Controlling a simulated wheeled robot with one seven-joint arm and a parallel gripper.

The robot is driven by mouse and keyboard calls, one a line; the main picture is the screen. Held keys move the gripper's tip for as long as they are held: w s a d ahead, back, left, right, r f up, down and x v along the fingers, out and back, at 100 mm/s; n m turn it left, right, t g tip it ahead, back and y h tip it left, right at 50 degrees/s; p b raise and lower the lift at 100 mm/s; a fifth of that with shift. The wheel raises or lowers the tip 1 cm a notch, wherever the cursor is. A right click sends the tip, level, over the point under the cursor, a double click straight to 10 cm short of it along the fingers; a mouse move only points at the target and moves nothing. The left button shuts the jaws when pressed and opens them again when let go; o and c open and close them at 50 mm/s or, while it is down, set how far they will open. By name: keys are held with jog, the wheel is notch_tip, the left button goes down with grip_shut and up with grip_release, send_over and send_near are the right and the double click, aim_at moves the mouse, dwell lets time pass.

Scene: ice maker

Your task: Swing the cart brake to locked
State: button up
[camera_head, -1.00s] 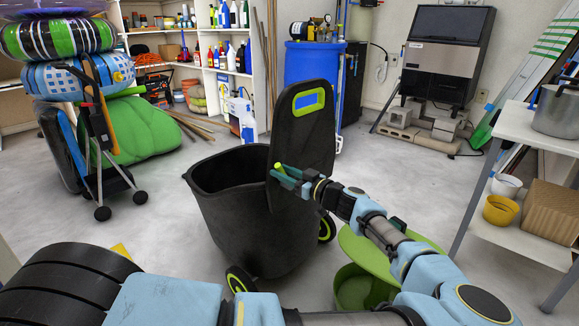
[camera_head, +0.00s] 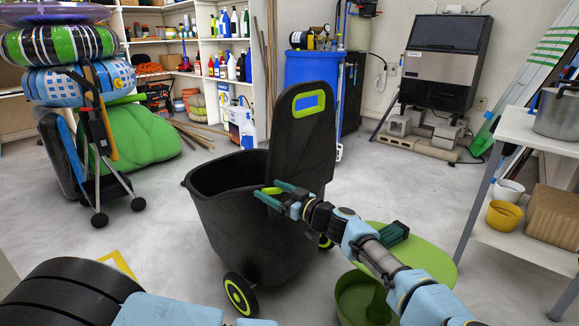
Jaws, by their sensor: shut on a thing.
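The black cart (camera_head: 235,215) stands mid-floor, an open bin with a tall back panel that has a lime-framed handle (camera_head: 309,104). Its lime-rimmed wheels show low down, the nearer one (camera_head: 240,294) in front. A small lime brake lever (camera_head: 270,190) shows at the cart's near right rim, lying close to flat. My gripper (camera_head: 267,193) reaches in from the right with its dark green fingers around the lever, shut on it. The fingers hide part of the lever and its pivot.
A green round-topped item (camera_head: 400,245) with a green bucket (camera_head: 362,298) stands right of the cart, under my arm. A white shelf table (camera_head: 540,130) is at the right.

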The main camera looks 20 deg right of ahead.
aim_at(275, 193)
jog(key=shift+m, duration=0.3)
jog(key=s+d, duration=0.1)
jog(key=s+f, duration=0.1)
jog(key=d+b, duration=0.1)
jog(key=shift+s+d+f, duration=0.25)
jog(key=shift+s+d, duration=0.05)
jog(key=shift+s, duration=0.1)
jog(key=v, duration=0.1)
jog(key=b+v, duration=0.1)
jog(key=v, duration=0.1)
jog(key=shift+s+d+r, duration=0.2)
jog(key=shift+s+r, duration=0.05)
jog(key=shift+s, duration=0.1)
